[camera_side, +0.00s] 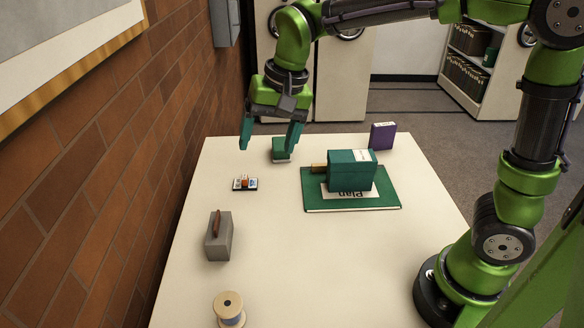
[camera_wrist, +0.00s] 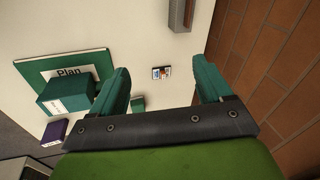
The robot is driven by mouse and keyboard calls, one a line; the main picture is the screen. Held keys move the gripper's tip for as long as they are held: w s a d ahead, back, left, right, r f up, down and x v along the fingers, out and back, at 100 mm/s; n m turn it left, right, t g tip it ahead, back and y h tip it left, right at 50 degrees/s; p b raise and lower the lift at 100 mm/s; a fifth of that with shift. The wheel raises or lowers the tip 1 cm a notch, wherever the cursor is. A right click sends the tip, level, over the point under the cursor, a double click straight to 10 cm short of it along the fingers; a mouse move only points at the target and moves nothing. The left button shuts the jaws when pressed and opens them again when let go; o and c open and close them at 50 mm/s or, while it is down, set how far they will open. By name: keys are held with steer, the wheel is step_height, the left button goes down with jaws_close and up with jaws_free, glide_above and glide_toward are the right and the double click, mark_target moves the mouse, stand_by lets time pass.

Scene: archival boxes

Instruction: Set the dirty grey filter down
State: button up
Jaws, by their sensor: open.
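My gripper (camera_side: 269,138) is open, its two green fingers spread over the back left of the table with nothing between them. It also shows open and empty in the wrist view (camera_wrist: 161,78). A grey block (camera_side: 217,243) with a brown strip on top stands upright on the table at the left, in front of and apart from my gripper. It shows partly at the top edge of the wrist view (camera_wrist: 178,14). It is the only grey loose thing on the table; I cannot tell for sure that it is the filter.
A green box (camera_side: 350,172) lies on a green "Plan" folder (camera_side: 370,202) at right. A small green block (camera_side: 280,152) is near my right finger. A brick wall (camera_side: 110,160) borders the left.

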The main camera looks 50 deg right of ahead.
steer(key=s+d+n+t, duration=0.2)
steer(key=s+d+t, duration=0.2)
steer(key=s+d, duration=0.4)
steer(key=s, duration=0.7)
steer(key=shift+d+r+n+t, duration=0.2)
steer(key=shift+r+n+t, duration=0.1)
steer(key=shift+n+t, duration=0.1)
